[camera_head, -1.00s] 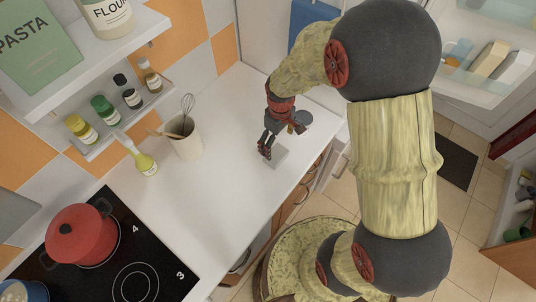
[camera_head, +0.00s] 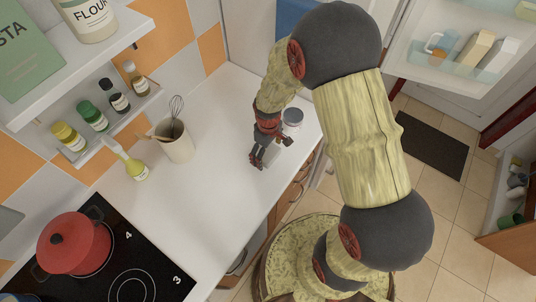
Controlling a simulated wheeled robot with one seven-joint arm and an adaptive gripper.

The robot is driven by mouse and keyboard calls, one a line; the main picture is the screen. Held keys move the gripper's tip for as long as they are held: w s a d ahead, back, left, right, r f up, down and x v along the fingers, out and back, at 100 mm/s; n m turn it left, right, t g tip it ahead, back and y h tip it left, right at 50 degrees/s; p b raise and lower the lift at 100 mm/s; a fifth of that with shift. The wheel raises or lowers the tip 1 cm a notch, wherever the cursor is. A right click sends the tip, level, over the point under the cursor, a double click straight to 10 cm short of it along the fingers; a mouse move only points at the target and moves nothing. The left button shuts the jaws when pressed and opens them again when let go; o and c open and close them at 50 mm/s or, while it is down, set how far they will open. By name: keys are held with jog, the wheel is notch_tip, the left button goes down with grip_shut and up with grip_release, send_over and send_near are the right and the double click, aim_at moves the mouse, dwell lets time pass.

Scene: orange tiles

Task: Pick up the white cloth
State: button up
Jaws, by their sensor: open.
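The white cloth (camera_head: 271,157) looks like a small pale grey-white folded piece on the white counter, near its front edge. My gripper (camera_head: 256,166) is open and points down at the left side of the cloth. Its fingers and wrist hide part of the cloth. I cannot tell whether the fingertips touch the cloth or the counter.
A grey-lidded jar (camera_head: 292,119) stands just behind and right of my gripper. A utensil crock (camera_head: 175,142) and a yellow bottle (camera_head: 134,165) stand to the left. A red pot (camera_head: 74,242) sits on the black hob (camera_head: 128,268).

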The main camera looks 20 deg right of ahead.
jog(key=shift+c, duration=0.5)
jog(key=c, duration=1.1)
jog(key=shift+c, duration=0.2)
